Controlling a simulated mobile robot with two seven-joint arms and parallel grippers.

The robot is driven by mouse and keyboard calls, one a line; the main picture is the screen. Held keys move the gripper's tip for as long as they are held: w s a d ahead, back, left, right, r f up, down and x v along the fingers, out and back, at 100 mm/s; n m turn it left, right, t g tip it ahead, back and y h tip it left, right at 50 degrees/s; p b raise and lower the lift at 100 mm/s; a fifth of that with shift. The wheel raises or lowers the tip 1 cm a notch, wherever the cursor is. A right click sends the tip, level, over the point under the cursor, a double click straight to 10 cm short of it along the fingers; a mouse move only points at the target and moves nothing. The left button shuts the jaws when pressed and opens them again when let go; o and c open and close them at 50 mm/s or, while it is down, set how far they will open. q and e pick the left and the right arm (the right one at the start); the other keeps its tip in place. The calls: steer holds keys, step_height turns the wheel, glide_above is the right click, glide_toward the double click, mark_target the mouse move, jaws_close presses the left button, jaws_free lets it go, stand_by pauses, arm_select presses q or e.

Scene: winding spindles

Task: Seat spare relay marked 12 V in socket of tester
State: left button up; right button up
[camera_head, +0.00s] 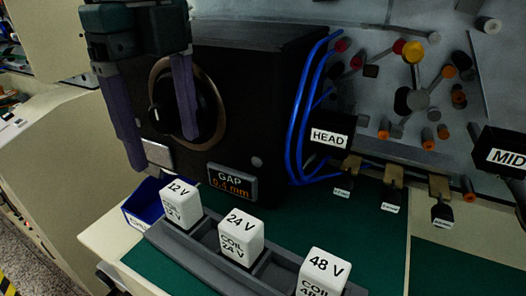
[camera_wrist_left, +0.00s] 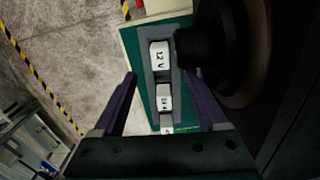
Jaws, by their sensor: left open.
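The white relay marked 12 V (camera_head: 180,205) stands in the left end of a grey holder (camera_head: 190,244). White relays marked 24 V (camera_head: 241,236) and 48 V (camera_head: 322,272) stand in the same holder, to its right. My left gripper (camera_head: 163,150) is open and empty, fingers pointing down, above and behind the 12 V relay. In the left wrist view the 12 V relay (camera_wrist_left: 159,56) shows between and beyond the open fingers (camera_wrist_left: 158,78). I cannot make out a tester socket. My right gripper is not in view.
A black box (camera_head: 262,100) with a round dial and a "GAP 0.4 mm" display (camera_head: 232,183) stands close behind the holder. Blue cables (camera_head: 297,125) and a "HEAD" plate (camera_head: 329,138) are to the right. Green bench is clear at right.

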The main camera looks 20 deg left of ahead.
mark_target(178, 190)
arm_select(q)
steer(key=shift+s+f, duration=0.1)
steer(key=shift+f, duration=0.7)
step_height(178, 190, down, 6)
steer(key=shift+r, duration=0.25)
jaws_close()
